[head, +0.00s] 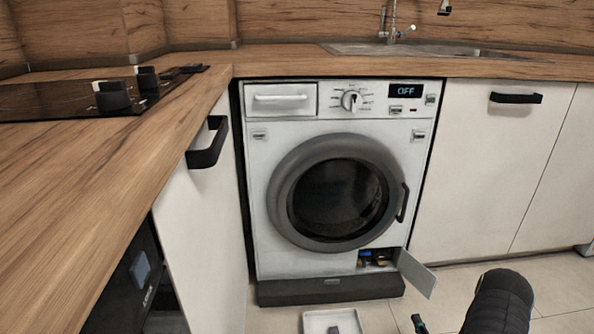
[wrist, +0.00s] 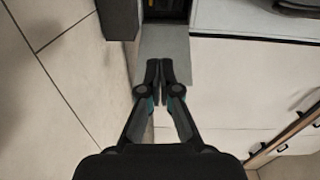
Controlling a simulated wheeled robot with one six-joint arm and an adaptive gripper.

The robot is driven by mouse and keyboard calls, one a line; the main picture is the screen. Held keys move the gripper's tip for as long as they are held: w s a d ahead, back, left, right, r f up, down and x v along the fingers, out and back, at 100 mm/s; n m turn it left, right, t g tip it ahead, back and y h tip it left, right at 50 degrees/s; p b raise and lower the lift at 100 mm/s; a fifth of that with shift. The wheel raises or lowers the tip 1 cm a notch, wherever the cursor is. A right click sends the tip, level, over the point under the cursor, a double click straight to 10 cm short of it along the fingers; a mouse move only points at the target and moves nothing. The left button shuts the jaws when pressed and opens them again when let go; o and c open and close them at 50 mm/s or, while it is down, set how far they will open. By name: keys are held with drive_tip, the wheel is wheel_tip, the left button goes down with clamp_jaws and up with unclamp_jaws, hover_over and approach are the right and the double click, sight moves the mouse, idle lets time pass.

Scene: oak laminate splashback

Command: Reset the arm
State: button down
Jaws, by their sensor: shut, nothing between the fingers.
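My gripper (wrist: 161,65) is shut and empty in the wrist view, its fingertips together in front of a pale grey panel (wrist: 168,45). In the head view a dark part of my arm (head: 500,300) shows at the bottom right, and a small dark tip (head: 418,323) beside it may belong to my gripper. The white washing machine (head: 300,112) stands under the counter with its round door (head: 338,193) shut. Its small lower flap (head: 416,273) is open, showing a recess (head: 377,258) with blue and yellow parts inside.
A white tray (head: 312,322) with a small grey thing in it lies on the floor before the machine. Cabinets flank the machine, with handles at left (head: 207,143) and right (head: 516,98). The wooden counter (head: 150,190) edge runs along the left. Tiled floor (head: 560,290) is open at right.

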drive_tip(key=w+a+r+n+g+p, duration=0.1)
drive_tip(key=w+r+n+g, duration=0.2)
drive_tip(key=r, duration=0.5)
drive_tip(key=w+a+r+n+p, duration=0.1)
drive_tip(key=w+r+n, duration=0.2)
drive_tip(key=w+r, duration=0.45)
drive_tip(key=s+a+r+n+g+h+p, duration=0.1)
drive_tip(key=s+a+r+n+g, duration=0.15)
drive_tip(key=r, duration=0.75)
drive_tip(key=s+a+r+n+g+h+p, duration=0.1)
drive_tip(key=s+a+r+h, duration=0.15)
drive_tip(key=r, duration=0.75)
drive_tip(key=s+a+r+n+g+p, duration=0.1)
drive_tip(key=s+a+r+n, duration=0.1)
drive_tip(key=s+a+r, duration=0.35)
drive_tip(key=s+a+r+n+g+p, duration=0.1)
drive_tip(key=s+a+r+g, duration=0.15)
drive_tip(key=s+r, duration=0.65)
drive_tip(key=s+a+r+n+g+y+p, duration=0.1)
drive_tip(key=s+a, duration=0.3)
drive_tip(key=s, duration=0.6)
drive_tip(key=s+a+r+n+g+y+p, duration=0.1)
drive_tip(key=s+a+r+n, duration=0.2)
drive_tip(key=s, duration=0.8)
drive_tip(key=shift+s+a, duration=0.15)
drive_tip(key=shift+a, duration=0.8)
drive_tip(key=shift+d+y, duration=0.1)
drive_tip(key=shift+y, duration=0.15)
